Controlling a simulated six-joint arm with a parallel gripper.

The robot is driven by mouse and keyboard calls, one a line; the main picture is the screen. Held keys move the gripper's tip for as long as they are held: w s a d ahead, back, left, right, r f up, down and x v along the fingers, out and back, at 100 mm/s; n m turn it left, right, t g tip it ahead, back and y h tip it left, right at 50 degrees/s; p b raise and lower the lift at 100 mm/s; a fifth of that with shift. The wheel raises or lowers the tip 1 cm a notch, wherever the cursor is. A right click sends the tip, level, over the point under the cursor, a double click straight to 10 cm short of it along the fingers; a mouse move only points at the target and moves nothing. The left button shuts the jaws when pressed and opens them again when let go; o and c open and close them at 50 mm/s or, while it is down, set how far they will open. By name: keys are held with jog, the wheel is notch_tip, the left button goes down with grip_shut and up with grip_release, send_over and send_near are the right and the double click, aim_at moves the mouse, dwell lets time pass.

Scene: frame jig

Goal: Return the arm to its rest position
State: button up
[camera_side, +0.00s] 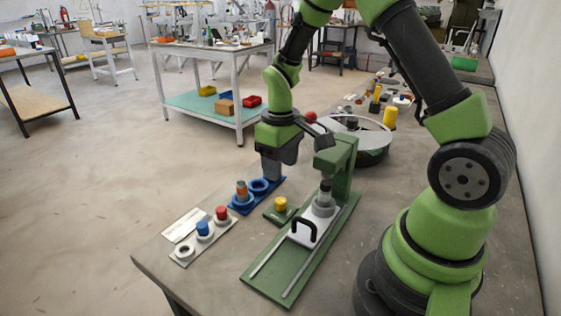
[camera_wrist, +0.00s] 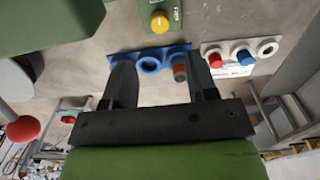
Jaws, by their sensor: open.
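My gripper (camera_wrist: 160,85) shows in the wrist view with its two dark fingers spread apart and nothing between them. In the side view my gripper (camera_side: 271,172) points down at the far end of a blue holder (camera_side: 243,205). The holder has an open ring (camera_wrist: 150,64) and, beside it, a grey and orange cylinder (camera_side: 242,190) standing upright. The right finger appears close to that cylinder (camera_wrist: 180,70) in the wrist view; I cannot tell whether they touch. My green arm arches over the table from its base at the right.
A green press (camera_side: 337,165) with a sliding plate and black handle stands right of the gripper. A yellow button (camera_side: 280,203) sits in front. A white holder (camera_side: 184,262) has red and blue pieces and an empty ring. A round tray (camera_side: 374,158) lies behind the press.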

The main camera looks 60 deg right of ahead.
jog(key=shift+r, duration=0.1)
jog(key=s+a+r+m+t, duration=0.2)
jog(key=s+a+r, duration=0.15)
jog(key=r, duration=0.45)
jog(key=s+a+r+m+t, duration=0.1)
jog(key=s+a+r+t, duration=0.25)
jog(key=r, duration=0.55)
jog(key=s+a+r+m+t+y, duration=0.1)
jog(key=s+a+r+y, duration=0.1)
jog(key=s, duration=0.6)
jog(key=shift+a+r+t, duration=0.2)
jog(key=shift+t, duration=0.15)
